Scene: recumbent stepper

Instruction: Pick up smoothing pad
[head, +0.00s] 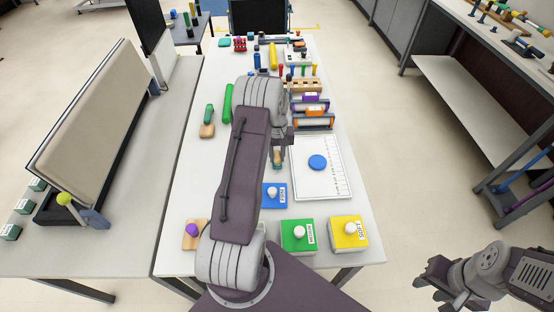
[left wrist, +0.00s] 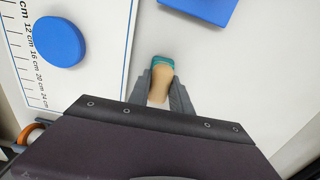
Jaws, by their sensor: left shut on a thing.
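A small pad with a tan handle and a teal end, which looks like the smoothing pad (left wrist: 162,78), is between the fingers of my left gripper (left wrist: 164,90) in the left wrist view. The fingers are shut on it. In the head view, the pad (head: 277,158) shows just below my left gripper (head: 278,148), left of the white measuring board. My arm hides part of the table around it. I cannot tell whether the pad touches the table. My right gripper (head: 432,280) is off to the lower right, away from the table; its fingers are not clear.
The white measuring board (head: 335,185) carries a blue disc (head: 318,162). Blue (head: 273,195), green (head: 297,236) and yellow (head: 348,232) knobbed blocks stand nearer. A green-topped wooden piece (head: 207,122) lies left. Purple and orange frames (head: 312,122) stand behind the board.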

